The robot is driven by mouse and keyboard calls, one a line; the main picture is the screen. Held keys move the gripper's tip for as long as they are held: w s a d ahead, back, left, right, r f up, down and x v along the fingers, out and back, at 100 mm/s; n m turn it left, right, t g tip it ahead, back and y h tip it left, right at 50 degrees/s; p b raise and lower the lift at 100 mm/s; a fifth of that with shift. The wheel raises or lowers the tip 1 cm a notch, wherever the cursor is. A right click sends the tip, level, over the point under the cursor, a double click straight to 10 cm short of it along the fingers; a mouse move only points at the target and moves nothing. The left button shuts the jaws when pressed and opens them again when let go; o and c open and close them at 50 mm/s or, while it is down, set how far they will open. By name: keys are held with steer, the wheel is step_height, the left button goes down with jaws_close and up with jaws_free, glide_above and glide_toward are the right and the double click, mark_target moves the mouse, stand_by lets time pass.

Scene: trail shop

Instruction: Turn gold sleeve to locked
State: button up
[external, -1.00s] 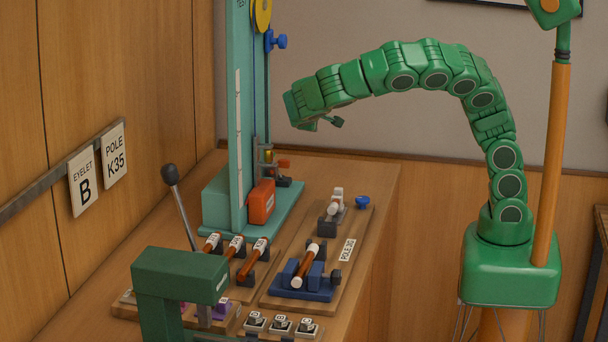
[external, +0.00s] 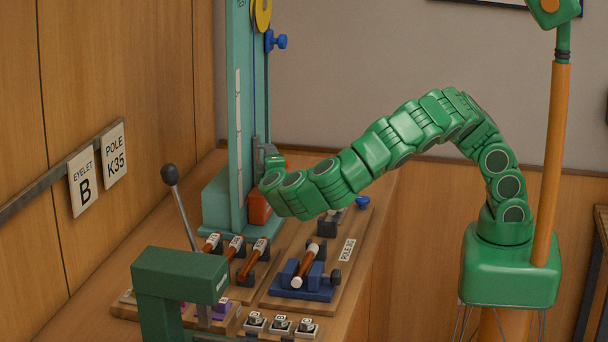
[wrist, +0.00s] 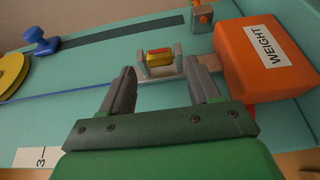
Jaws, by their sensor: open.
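The gold sleeve (wrist: 159,62), yellow with a red part on it, sits in a small grey bracket (wrist: 172,70) on the teal stand in the wrist view. My gripper (wrist: 160,72) is open. Its two dark fingers point at the sleeve, one on either side, with visible gaps. I cannot tell how far short of it they stop. In the external view my gripper (external: 273,162) is at the teal stand (external: 241,110), and my arm hides the sleeve there.
An orange block marked WEIGHT (wrist: 265,58) is close beside the right finger. A blue knob (wrist: 40,42) and a yellow wheel (wrist: 10,72) lie to the left. Below, the bench holds a pole in a blue cradle (external: 304,291) and an upright lever (external: 182,205).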

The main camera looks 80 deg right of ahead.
steer(key=x, duration=0.7)
steer(key=shift+d, duration=0.35)
steer(key=c, duration=1)
steer(key=shift+a+m+g+h, duration=0.1)
steer(key=shift+m+g+h, duration=0.3)
steer(key=shift+m+g, duration=0.6)
steer(key=o, duration=1)
